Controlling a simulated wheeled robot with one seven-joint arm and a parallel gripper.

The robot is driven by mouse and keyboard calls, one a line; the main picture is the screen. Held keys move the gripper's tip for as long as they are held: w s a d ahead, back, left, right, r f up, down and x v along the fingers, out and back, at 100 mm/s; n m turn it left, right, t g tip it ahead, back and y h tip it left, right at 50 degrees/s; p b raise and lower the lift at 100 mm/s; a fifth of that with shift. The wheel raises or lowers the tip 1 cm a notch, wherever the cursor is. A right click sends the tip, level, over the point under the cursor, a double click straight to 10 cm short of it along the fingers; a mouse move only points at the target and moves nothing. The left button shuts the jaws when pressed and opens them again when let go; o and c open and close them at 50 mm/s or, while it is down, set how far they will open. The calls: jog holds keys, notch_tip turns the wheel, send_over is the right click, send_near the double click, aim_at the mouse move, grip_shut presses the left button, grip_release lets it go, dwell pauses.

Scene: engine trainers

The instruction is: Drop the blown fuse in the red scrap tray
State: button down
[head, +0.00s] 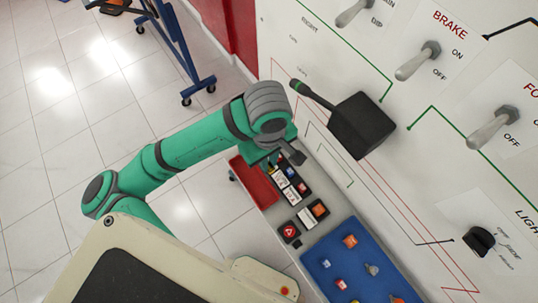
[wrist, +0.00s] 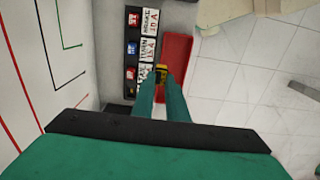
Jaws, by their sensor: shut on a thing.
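My gripper (wrist: 163,82) is shut on a small yellow fuse (wrist: 162,71), seen between the green fingertips in the wrist view. The red scrap tray (wrist: 178,50) lies just beyond the fingertips. The fuse appears in front of the tray's left part; its height above the tray is hard to tell. In the head view the red tray (head: 254,184) sits at the left end of the grey ledge, with my arm's end above and beside it. The fuse is not clear there.
A black fuse block (wrist: 131,48) with white labels stands left of the tray. In the head view, a labelled box (head: 289,231) and a blue tray (head: 333,247) with several small coloured parts sit along the ledge. The white switch panel (head: 440,130) rises on the right.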

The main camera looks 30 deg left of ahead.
jog(key=shift+s+r, duration=0.15)
jog(key=shift+r, duration=0.45)
jog(key=shift+w+r, duration=0.25)
jog(key=shift+r, duration=0.8)
jog(key=shift+s+a+r, duration=0.15)
jog(key=shift+s+r, duration=0.05)
jog(key=shift+r, duration=0.15)
jog(key=shift+d+r, duration=0.25)
jog(key=shift+r, duration=0.3)
jog(key=shift+a+r, duration=0.1)
jog(key=shift+r, duration=0.45)
jog(key=shift+w, duration=0.1)
